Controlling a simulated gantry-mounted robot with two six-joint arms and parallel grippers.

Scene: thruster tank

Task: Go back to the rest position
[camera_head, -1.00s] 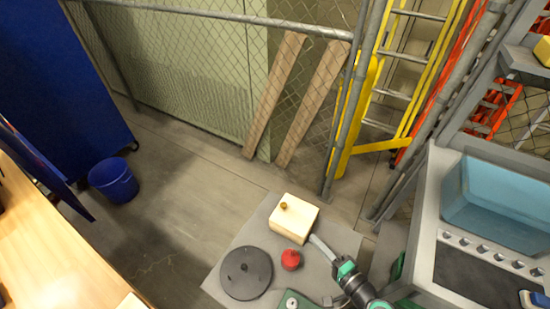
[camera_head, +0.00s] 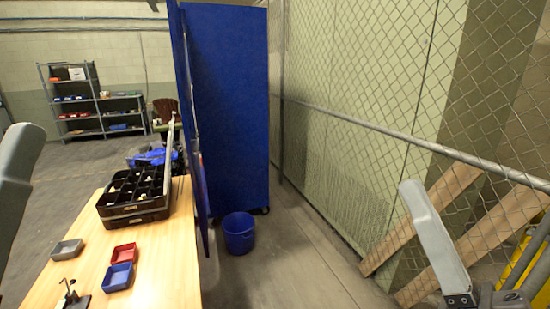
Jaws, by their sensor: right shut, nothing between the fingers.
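My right gripper (camera_head: 414,192) is at the lower right, its grey fingers pointing up and slightly left. The fingers lie together and nothing is held between them. The dark bolted mount shows at the bottom edge. The gripper is in front of the mesh fence and touches nothing that I can see. At the left edge, a large grey part, which looks like my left gripper (camera_head: 22,150), is cut off by the frame, so its jaws cannot be read.
A wooden table (camera_head: 165,262) on the left bears a black divided tray (camera_head: 135,212), small bins (camera_head: 118,277) and a small stand (camera_head: 72,293). A blue bucket (camera_head: 239,234) stands by a blue partition (camera_head: 230,120). Planks (camera_head: 425,218) lean by the fence (camera_head: 385,130). The floor between is clear.

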